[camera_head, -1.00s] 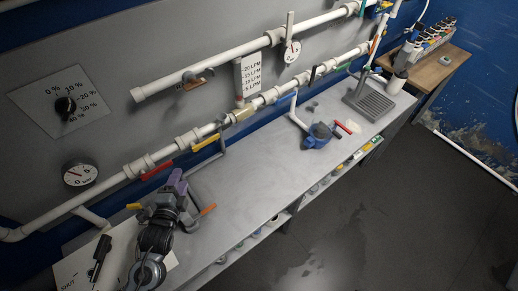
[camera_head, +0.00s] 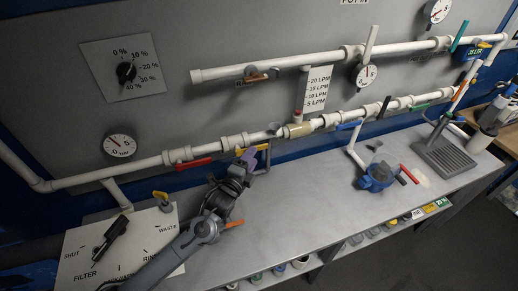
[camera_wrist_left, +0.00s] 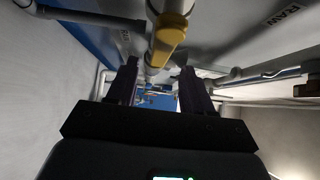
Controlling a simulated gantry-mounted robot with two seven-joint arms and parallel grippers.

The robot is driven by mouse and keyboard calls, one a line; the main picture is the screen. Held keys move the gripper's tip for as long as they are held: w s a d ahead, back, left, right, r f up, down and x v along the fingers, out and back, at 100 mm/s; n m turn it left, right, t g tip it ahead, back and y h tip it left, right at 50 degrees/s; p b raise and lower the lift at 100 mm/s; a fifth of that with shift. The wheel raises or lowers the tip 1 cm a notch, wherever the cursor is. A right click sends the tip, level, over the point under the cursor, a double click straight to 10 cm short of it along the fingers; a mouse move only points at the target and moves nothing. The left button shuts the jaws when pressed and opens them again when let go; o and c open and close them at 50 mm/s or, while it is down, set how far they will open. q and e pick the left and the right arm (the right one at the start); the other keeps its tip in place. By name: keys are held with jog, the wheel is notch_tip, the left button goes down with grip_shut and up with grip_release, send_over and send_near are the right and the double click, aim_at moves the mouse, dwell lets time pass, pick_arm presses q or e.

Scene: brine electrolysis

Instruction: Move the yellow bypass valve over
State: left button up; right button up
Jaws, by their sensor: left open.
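A yellow valve handle (camera_head: 262,147) sits on the lower white pipe near the middle of the head view, partly behind my left gripper. In the left wrist view the yellow handle (camera_wrist_left: 168,40) hangs from a pipe fitting, just beyond the fingertips and roughly between them. My left gripper (camera_head: 247,158) is open and empty, with its fingers pointing up toward the pipe. In the left wrist view its two dark fingers (camera_wrist_left: 159,78) stand apart. Another yellow handle (camera_head: 161,195) is at the lower left panel. My right gripper is not in view.
A red handle (camera_head: 194,163) is on the same pipe to the left. An orange handle (camera_head: 233,223) shows beside my left arm. A blue device (camera_head: 377,177) stands on the grey bench (camera_head: 308,195). A white labelled panel (camera_head: 80,240) lies at lower left.

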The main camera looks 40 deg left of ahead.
pick_arm(q)
jog(key=shift+x, duration=3)
grip_shut()
